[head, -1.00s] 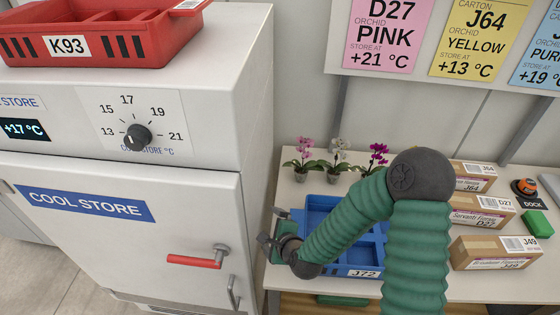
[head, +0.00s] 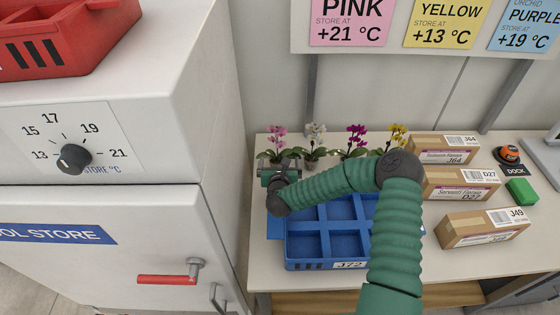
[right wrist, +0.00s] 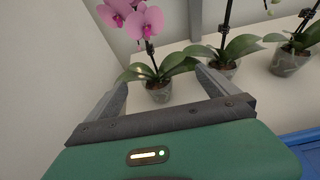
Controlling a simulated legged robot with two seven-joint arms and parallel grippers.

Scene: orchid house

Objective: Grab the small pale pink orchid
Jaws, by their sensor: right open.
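The small pale pink orchid (head: 277,145) stands upright in a clear pot on the bench, leftmost in a row of orchids. In the right wrist view its pink flowers (right wrist: 138,20) and pot (right wrist: 158,91) show ahead, between the fingers. My right gripper (head: 280,166) is open and empty, just in front of this orchid. In the right wrist view its two fingers (right wrist: 165,88) are spread, one on either side of the pot. In the head view the gripper hides the orchid's pot. My left gripper is not in view.
White (head: 315,140), purple (head: 356,138) and yellow (head: 397,136) orchids stand to the right. A blue divided crate J72 (head: 348,265) lies in front. Cartons (head: 458,185) stand at right. The cool store cabinet (head: 205,120) rises close at left.

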